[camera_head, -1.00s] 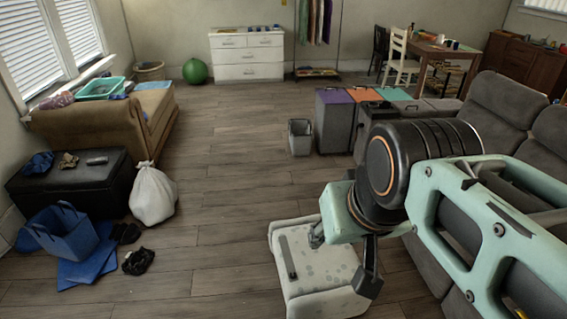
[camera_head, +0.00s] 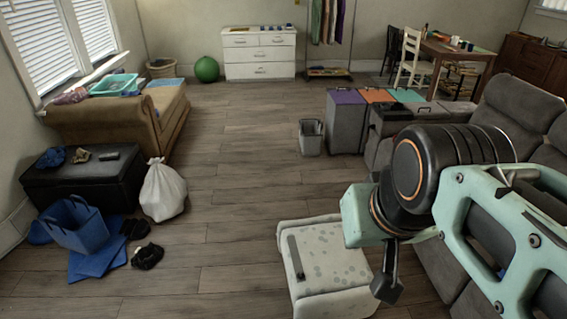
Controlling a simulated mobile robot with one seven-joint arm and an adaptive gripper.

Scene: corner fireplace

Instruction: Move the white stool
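The white stool (camera_head: 335,254) stands on the wooden floor at the lower middle of the head view. It is a low, boxy piece with grey spots on its pale top, and a dark narrow strip (camera_head: 296,257) lies along the left of that top. My gripper (camera_head: 388,287) hangs at the stool's right side, in front of its right edge in the picture. One dark finger shows; the other is hidden behind my wrist. I cannot tell whether the gripper touches the stool.
A grey sofa (camera_head: 507,118) borders the right side. A grey bin (camera_head: 311,138) and a suitcase (camera_head: 345,125) stand beyond the stool. A white bag (camera_head: 162,191), blue basket (camera_head: 77,228) and dark shoes (camera_head: 147,256) lie left. The middle floor is clear.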

